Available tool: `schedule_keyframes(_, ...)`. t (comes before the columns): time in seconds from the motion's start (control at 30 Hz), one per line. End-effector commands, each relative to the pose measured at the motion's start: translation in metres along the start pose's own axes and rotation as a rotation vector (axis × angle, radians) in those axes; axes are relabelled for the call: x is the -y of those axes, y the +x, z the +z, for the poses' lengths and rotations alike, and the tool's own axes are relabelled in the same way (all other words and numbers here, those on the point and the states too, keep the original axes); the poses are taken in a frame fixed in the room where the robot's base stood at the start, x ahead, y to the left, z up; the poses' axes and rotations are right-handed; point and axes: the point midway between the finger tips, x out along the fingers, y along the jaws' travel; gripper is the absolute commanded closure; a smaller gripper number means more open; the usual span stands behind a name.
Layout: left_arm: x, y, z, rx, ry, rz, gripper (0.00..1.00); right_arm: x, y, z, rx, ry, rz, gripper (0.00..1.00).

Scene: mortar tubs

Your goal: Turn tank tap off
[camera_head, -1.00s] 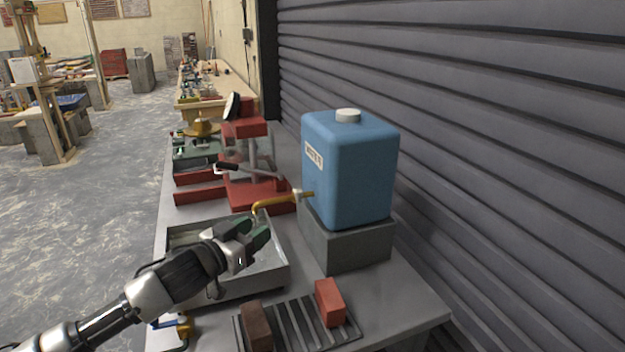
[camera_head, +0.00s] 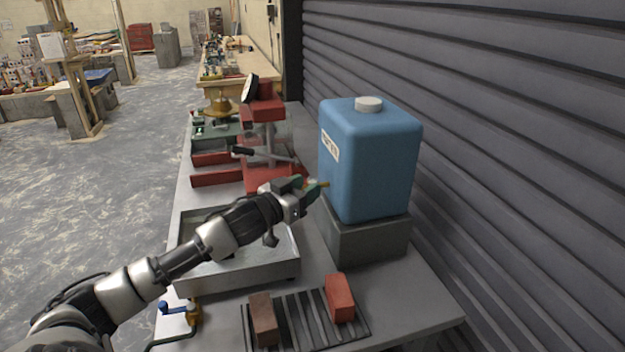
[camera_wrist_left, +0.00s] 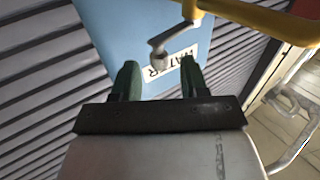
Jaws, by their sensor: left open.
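The blue water tank (camera_head: 372,160) stands on a grey block on the bench; its wall also fills part of the left wrist view (camera_wrist_left: 112,28). A yellow tap pipe (camera_wrist_left: 262,20) crosses the top of the left wrist view, with a grey metal tap handle (camera_wrist_left: 160,52) hanging from it. In the head view only a small yellow end (camera_head: 323,184) shows beside my gripper. My left gripper (camera_head: 306,187) is open and empty at the tank's left side. Its fingers (camera_wrist_left: 160,80) lie either side of the handle's lower end in the picture; contact is unclear. My right gripper is out of view.
The grey block (camera_head: 370,240) supports the tank. A metal tray (camera_head: 240,275) lies below my left arm. A brown brick (camera_head: 263,318) and a red brick (camera_head: 340,298) sit on a rack in front. A red stand (camera_head: 262,135) is behind. A blue-handled valve (camera_head: 180,308) is at the front left.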

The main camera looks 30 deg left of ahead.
Motion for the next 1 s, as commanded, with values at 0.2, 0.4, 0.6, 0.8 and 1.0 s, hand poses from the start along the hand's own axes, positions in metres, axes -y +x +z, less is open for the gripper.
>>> schedule_keyframes(0.2,0.000,0.022,-0.001,0.000,-0.001,-0.001,0.56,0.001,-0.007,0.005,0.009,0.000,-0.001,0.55)
schedule_keyframes(0.4,0.000,0.028,0.000,0.001,0.000,0.000,0.56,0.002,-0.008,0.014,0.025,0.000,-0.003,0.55)
schedule_keyframes(0.6,0.000,0.028,0.001,0.001,0.000,0.000,0.56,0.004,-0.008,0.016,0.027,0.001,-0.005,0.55)
schedule_keyframes(0.8,0.000,0.028,0.001,0.001,0.000,0.000,0.83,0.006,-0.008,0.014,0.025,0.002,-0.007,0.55)
schedule_keyframes(1.0,0.000,0.028,0.001,0.001,-0.001,-0.002,1.00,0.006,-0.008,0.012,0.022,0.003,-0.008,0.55)
